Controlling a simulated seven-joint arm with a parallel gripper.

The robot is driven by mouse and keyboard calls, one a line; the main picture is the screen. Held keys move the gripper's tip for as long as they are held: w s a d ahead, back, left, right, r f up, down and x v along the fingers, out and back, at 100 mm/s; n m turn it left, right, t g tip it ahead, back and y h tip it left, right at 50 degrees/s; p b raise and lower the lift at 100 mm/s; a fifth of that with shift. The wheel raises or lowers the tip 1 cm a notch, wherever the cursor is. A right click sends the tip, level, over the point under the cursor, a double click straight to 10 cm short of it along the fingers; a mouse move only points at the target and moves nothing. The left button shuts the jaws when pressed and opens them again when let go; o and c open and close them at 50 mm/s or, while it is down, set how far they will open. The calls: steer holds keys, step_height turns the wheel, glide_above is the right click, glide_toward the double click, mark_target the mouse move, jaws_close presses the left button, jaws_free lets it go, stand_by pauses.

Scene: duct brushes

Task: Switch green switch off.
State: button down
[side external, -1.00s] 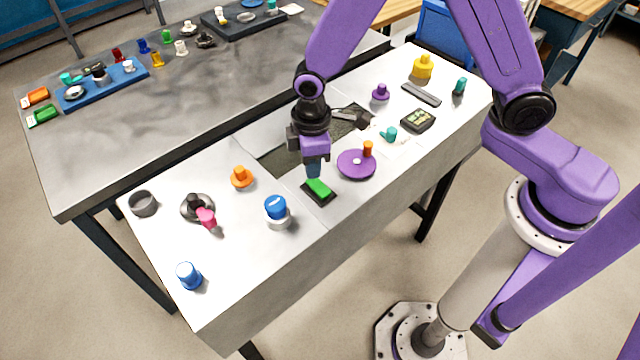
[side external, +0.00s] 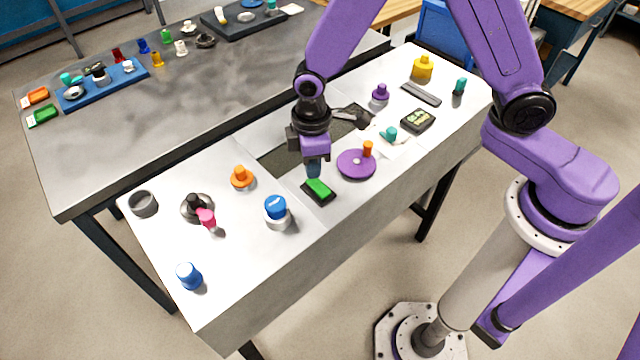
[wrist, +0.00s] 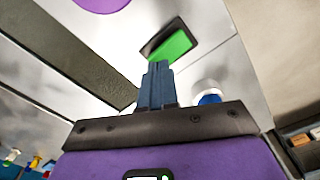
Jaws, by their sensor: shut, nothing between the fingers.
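The green switch (side external: 318,189) is a bright green rocker in a black frame, set on the white panel. It also shows in the wrist view (wrist: 173,45), just beyond my fingertips. My gripper (side external: 314,174) points down at the switch's far edge in the side view. Its blue fingers are shut with nothing between them; they also show in the wrist view (wrist: 157,68). The fingertips are very close to the switch's black frame; I cannot tell whether they touch it. The exact tilt of the rocker is too small to tell.
A blue-topped knob (side external: 276,208) is to the left, an orange knob (side external: 241,177) farther left. A dark recessed slot (side external: 283,160) lies behind my gripper. Panel in front of the switch is clear.

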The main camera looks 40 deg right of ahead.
mark_target(314, 180)
steer(key=shift+f, duration=0.95)
stand_by(1.1)
steer(key=shift+r, duration=3.55)
steer(key=shift+s, duration=0.1)
steer(key=s+d+r, duration=0.5)
steer(key=s+d, duration=0.2)
steer(key=s, duration=0.3)
steer(key=s+d+r, duration=0.4)
steer(key=s+d, duration=0.4)
steer(key=s, duration=0.3)
steer(key=shift+s+r+n, duration=0.2)
steer(key=shift+r+n, duration=0.1)
steer(key=shift+r, duration=0.1)
steer(key=shift+d, duration=0.1)
